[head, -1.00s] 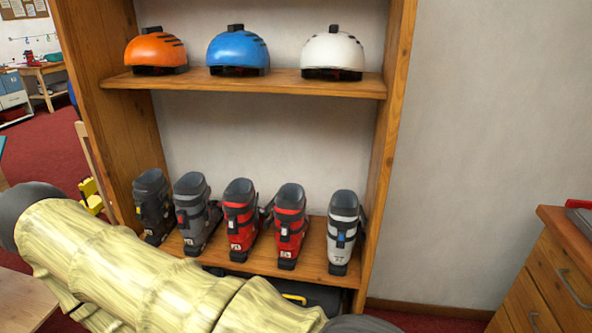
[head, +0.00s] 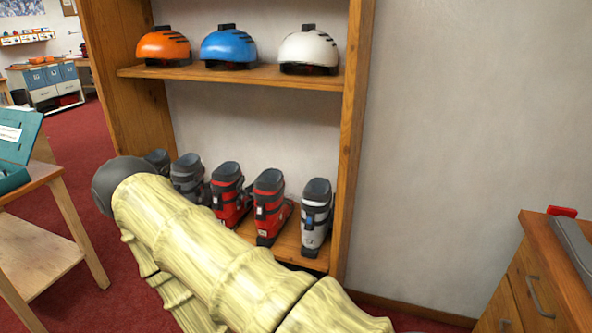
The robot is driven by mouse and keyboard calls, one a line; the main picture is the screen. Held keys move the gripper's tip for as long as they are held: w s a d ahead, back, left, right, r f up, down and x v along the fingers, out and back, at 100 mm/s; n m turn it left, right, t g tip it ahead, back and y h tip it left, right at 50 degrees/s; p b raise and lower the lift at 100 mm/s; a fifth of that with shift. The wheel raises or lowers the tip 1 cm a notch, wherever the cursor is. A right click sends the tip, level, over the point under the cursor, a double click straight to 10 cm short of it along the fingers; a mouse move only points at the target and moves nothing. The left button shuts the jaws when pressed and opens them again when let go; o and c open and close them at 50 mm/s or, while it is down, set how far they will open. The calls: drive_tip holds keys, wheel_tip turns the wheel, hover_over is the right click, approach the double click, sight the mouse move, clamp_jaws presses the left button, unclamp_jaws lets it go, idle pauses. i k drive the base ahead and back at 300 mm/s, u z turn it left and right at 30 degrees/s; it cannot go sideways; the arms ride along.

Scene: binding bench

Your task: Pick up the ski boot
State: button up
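Several ski boots stand upright in a row on the lower shelf (head: 287,245) of a wooden rack in the head view. From the right they are a white and grey boot (head: 316,218), a red boot (head: 270,205), another red boot (head: 228,192), a grey boot (head: 188,175) and a dark boot (head: 158,160) at the far left. My pale yellow arm crosses in front and hides the lower parts of the left boots. My gripper is not in view.
An orange helmet (head: 163,47), a blue helmet (head: 228,48) and a white helmet (head: 309,51) sit on the upper shelf (head: 250,74). A wooden drawer cabinet (head: 540,285) stands at right. A small table (head: 35,250) with a teal case (head: 18,140) stands at left.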

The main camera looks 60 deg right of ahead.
sight(273, 210)
drive_tip(key=z, duration=0.8)
drive_tip(key=i, duration=0.25)
